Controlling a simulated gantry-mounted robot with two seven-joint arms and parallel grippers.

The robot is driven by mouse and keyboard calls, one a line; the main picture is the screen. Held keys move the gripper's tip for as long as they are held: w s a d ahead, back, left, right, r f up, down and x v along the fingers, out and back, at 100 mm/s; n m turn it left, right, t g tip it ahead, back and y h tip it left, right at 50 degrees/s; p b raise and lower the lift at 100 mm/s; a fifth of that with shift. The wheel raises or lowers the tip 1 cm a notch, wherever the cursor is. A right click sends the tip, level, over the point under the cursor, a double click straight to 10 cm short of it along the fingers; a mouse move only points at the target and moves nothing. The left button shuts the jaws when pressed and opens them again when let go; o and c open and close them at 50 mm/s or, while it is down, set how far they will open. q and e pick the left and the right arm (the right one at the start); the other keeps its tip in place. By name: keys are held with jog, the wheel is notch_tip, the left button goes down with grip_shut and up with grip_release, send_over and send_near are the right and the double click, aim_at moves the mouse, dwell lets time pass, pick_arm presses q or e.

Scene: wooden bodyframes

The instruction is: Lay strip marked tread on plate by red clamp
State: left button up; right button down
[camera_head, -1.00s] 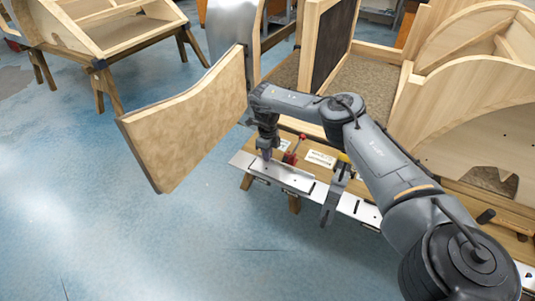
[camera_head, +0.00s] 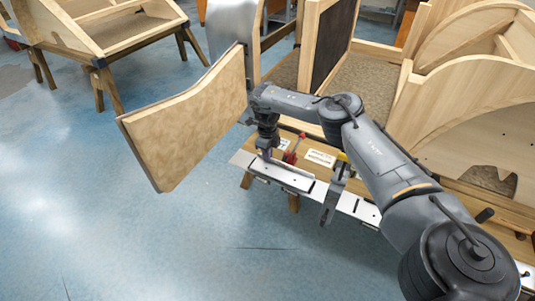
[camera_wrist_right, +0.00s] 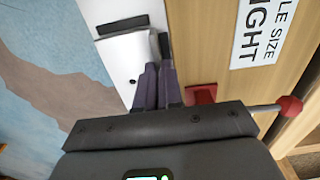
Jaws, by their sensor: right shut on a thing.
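My right gripper (camera_head: 265,156) points down at the left part of the long pale plate (camera_head: 345,202). It is shut on a pale metal strip (camera_head: 290,179) that lies along or just above the plate; I cannot tell if they touch. No "tread" marking is legible. The red clamp (camera_head: 292,152) stands close to the gripper's right. In the right wrist view, the closed fingers (camera_wrist_right: 158,88) meet a white surface with dark slots, and the clamp's red knob (camera_wrist_right: 290,106) shows at right. My left gripper is not in view.
A grey clamp (camera_head: 335,192) crosses the plate to the right of the strip. A white label (camera_head: 320,158) lies on the wooden bench behind. A large curved wooden panel (camera_head: 185,120) stands to the left, and wooden bodyframes (camera_head: 470,90) stand behind.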

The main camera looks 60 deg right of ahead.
jog(key=shift+f, duration=0.45)
dwell(0.5)
jog(key=c, duration=1.2)
grip_release()
notch_tip(320, 180, up, 9)
jog(key=p, duration=0.3)
jog(key=shift+w+r, duration=0.1)
jog(key=shift+r, duration=0.8)
